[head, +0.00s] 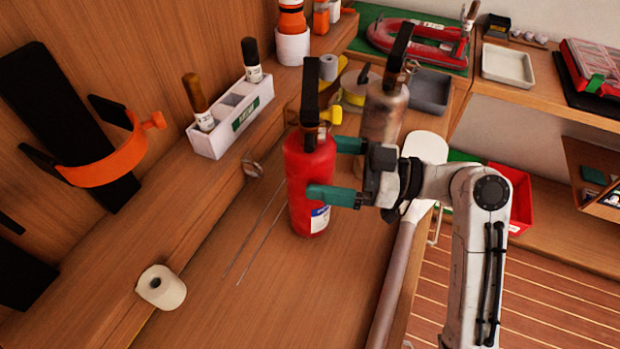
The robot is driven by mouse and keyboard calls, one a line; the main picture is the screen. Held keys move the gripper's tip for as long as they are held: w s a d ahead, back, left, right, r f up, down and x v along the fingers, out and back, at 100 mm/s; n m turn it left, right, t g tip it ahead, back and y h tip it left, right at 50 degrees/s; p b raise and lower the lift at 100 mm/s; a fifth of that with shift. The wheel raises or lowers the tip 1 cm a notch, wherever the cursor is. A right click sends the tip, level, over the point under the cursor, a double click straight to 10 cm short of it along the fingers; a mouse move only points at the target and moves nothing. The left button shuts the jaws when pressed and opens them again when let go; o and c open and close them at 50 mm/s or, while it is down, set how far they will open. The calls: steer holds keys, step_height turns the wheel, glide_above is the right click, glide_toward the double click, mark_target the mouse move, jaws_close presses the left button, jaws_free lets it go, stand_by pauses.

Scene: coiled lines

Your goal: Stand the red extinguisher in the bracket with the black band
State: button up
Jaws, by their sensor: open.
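The red extinguisher (308,165) stands upright on the wooden worktop, with a black handle on top and a yellow part beside its neck. My gripper (330,170) has teal fingers and is open at its right side. The lower finger overlaps the front of the red body and the upper finger reaches its far right side; I cannot tell whether they touch. A bracket with an orange band (105,165) is on the wooden wall at left. A second black bracket (22,275) is cut off at the lower left edge; its band cannot be made out.
A worn grey extinguisher (383,110) stands close behind the red one, near my wrist. A white caddy (232,118) with bottles sits on the ledge at left. A white roll (161,287) lies lower left. Two thin rods (258,235) lie left of the red extinguisher.

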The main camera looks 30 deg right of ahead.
mark_target(309, 162)
steer(key=shift+p+x, duration=0.35)
steer(key=shift+x, duration=1.35)
steer(key=c, duration=1.8)
steer(key=shift+r, duration=0.2)
steer(key=shift+r, duration=0.1)
